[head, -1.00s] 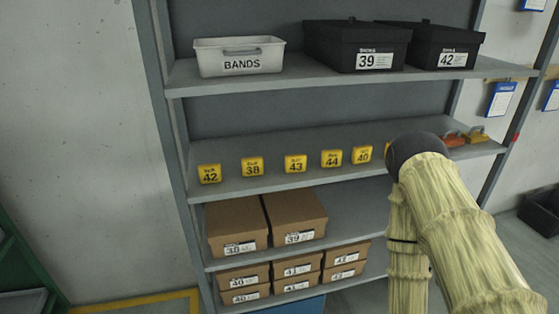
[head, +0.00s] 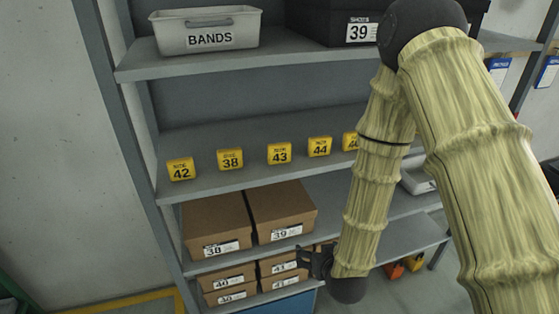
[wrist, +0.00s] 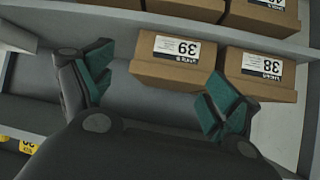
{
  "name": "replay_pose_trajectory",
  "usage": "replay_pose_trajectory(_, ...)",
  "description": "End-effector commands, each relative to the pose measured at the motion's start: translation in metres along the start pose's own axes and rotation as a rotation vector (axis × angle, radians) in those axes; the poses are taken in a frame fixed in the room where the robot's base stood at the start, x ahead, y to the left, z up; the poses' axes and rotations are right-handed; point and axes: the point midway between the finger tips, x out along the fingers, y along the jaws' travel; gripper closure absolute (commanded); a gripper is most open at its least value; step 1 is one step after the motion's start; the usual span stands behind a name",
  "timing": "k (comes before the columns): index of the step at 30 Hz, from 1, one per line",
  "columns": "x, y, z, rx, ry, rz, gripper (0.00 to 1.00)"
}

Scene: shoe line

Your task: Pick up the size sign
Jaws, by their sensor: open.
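Several yellow size signs stand in a row on the middle shelf in the head view: size 42 (head: 180,169), size 38 (head: 230,159), size 43 (head: 279,153) and size 44 (head: 320,147). One more sign (head: 350,141) is partly hidden by my arm. My gripper (head: 315,262) is below that shelf, in front of the brown boxes. In the wrist view my gripper (wrist: 160,72) is open and empty, its green-padded fingers spread. A yellow sign (wrist: 28,145) shows at the lower left there, its number unclear.
Brown boxes 38 (head: 217,225) and 39 (head: 282,212) sit on the shelf below the signs; they show upside down in the wrist view. The BANDS bin (head: 207,32) and a black box (head: 340,22) stand on the top shelf. Smaller boxes (head: 230,277) are lower down.

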Motion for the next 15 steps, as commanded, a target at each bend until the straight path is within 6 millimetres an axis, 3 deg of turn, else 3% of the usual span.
replay_pose_trajectory(1, 0.003, -0.01, -0.032, -0.012, 0.081, -0.01, 0.11)
replay_pose_trajectory(3, 0.002, -0.022, -0.074, -0.025, 0.186, -0.021, 0.11)
replay_pose_trajectory(9, -0.018, -0.057, -0.176, -0.06, 0.449, -0.049, 0.11)
replay_pose_trajectory(12, -0.031, -0.069, -0.21, -0.069, 0.542, -0.058, 0.11)
replay_pose_trajectory(15, -0.04, -0.077, -0.231, -0.076, 0.601, -0.063, 0.11)
